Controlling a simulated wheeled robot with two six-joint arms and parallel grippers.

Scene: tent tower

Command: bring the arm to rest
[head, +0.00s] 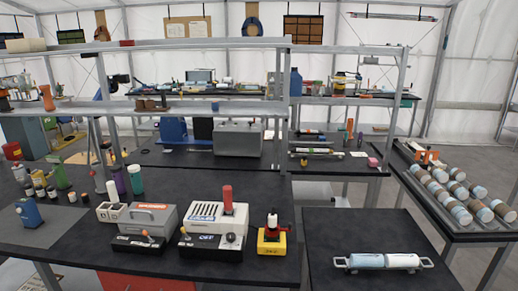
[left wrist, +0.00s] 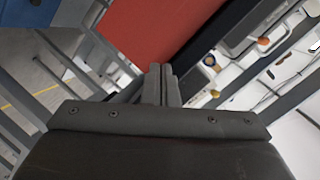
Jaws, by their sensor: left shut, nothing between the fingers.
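My left gripper (left wrist: 162,82) shows in the left wrist view with its two grey fingers together and nothing between them. It is clear of the things around it as far as I can see. Neither of my arms or grippers shows in the head view. My right gripper is in no view.
A dark bench (head: 75,240) holds a grey device (head: 150,216), a white device with a red cylinder (head: 227,199) and a yellow block (head: 271,240). A side table (head: 375,228) carries a white-and-blue cylinder holder (head: 385,261). A red panel (left wrist: 165,30) lies beyond my left fingers.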

